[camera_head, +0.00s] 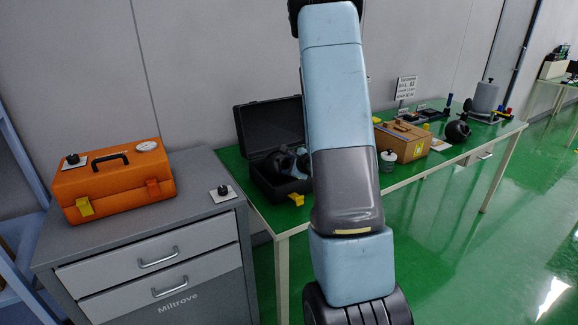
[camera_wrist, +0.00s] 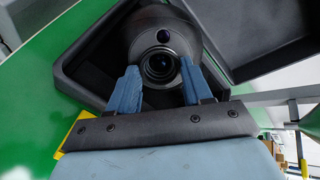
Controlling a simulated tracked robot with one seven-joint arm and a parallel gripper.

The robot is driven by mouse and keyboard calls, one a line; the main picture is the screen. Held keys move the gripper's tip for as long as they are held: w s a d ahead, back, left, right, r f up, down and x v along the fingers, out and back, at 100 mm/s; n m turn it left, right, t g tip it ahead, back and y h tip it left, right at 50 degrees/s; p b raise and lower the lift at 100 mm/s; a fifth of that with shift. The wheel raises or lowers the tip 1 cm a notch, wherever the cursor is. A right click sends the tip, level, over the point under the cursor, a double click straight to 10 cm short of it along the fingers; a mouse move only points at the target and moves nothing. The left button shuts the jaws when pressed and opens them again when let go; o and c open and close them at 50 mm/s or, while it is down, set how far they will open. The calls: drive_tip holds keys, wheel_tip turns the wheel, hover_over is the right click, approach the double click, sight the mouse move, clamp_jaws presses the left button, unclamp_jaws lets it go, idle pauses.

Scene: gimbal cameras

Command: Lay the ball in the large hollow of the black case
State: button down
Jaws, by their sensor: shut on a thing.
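The black case (camera_head: 243,125) stands open on the green table, its lid raised at the back. In the wrist view its dark tray wall (camera_wrist: 75,62) surrounds the ball. The ball (camera_wrist: 152,28) is dark and round, with a lens facing my wrist camera. My gripper (camera_wrist: 158,82) is shut on it, with one blue finger on either side. In the head view my gripper (camera_head: 291,160) is low at the case, partly hidden by my arm. I cannot tell whether the ball touches the hollow's floor.
An orange toolbox (camera_head: 115,178) stands on the grey cabinet (camera_head: 150,235) at left. A yellow piece (camera_head: 296,199) lies before the case, and a small jar (camera_head: 388,161) stands right of it. A cardboard box (camera_head: 408,142) and another dark round object (camera_head: 458,131) are farther right.

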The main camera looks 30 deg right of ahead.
drive_tip(key=shift+f, duration=0.3)
drive_tip(key=shift+c, duration=2)
unclamp_jaws()
drive_tip(key=v, duration=1.4)
drive_tip(key=s+a+r+n+g+y, duration=0.2)
drive_tip(key=s+a+r+n+y, duration=0.15)
drive_tip(key=a+r+n, duration=0.55)
drive_tip(key=s+a+r+n+g+y, duration=0.3)
drive_tip(key=a+n+y, duration=0.1)
drive_tip(key=a, duration=0.8)
drive_tip(key=s+r+n+h, duration=0.3)
drive_tip(key=s+n+h, duration=0.1)
drive_tip(key=s, duration=0.3)
drive_tip(key=s+r+n+g+h, duration=0.1)
drive_tip(key=s+r+n+h, duration=0.3)
drive_tip(key=s+n, duration=0.3)
drive_tip(key=shift+s+g, duration=0.3)
drive_tip(key=shift+s, duration=0.15)
